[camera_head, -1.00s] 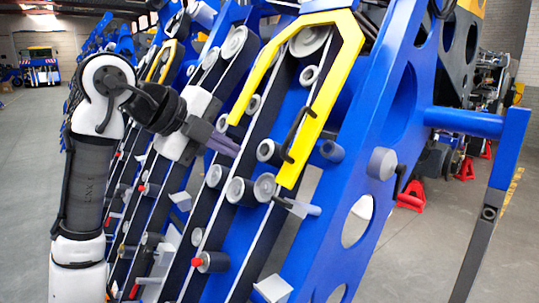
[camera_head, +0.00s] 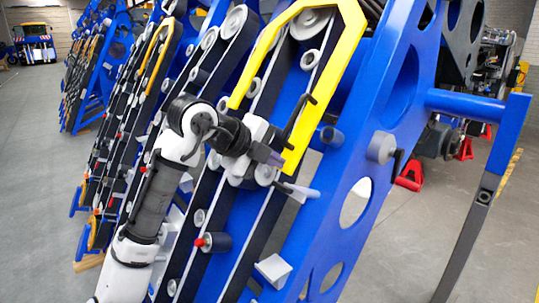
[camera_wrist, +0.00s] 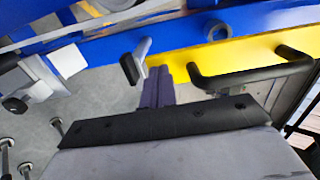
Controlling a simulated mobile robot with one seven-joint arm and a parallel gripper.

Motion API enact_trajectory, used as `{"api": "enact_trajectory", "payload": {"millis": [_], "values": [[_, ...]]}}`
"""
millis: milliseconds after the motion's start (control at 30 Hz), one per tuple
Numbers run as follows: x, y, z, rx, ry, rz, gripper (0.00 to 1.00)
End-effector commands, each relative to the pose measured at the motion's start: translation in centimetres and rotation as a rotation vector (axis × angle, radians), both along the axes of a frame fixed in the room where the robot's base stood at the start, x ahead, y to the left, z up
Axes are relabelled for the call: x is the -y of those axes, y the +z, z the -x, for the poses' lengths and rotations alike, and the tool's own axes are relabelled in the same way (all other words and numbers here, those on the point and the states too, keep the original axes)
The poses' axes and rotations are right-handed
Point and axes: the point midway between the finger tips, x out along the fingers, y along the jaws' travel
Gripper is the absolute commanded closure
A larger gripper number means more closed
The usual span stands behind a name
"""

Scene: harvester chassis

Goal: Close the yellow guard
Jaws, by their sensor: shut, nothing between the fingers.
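The yellow guard (camera_head: 324,98) is a bent frame around the upper belt and rollers of the blue chassis. Its right bar runs down to a lower end beside my gripper. A black handle (camera_head: 297,120) sits on that bar, and it also shows in the wrist view (camera_wrist: 250,76). My gripper (camera_head: 274,158) is shut and empty, close to the bar's lower end, below the handle. In the wrist view my fingertips (camera_wrist: 164,72) are together by the guard's end (camera_wrist: 212,55), left of the handle. I cannot tell whether they touch the guard.
A grey and black lever-like part (camera_wrist: 136,62) stands just left of my fingertips. The blue chassis plate (camera_head: 385,110) has a grey knob (camera_head: 381,147) to the right. A blue post (camera_head: 510,130) stands farther right. Open floor (camera_head: 40,190) lies at the left.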

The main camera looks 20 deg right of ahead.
Motion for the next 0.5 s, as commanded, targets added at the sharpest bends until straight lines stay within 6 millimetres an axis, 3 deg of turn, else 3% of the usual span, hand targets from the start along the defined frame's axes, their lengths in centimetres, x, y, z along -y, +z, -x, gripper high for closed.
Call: {"api": "enact_trajectory", "payload": {"millis": [233, 500], "values": [[0.3, -0.4, -0.1, 0.002, -0.002, 0.008, 1.0], [3.7, -3.4, -1.3, 0.032, -0.004, 0.098, 1.0]]}}
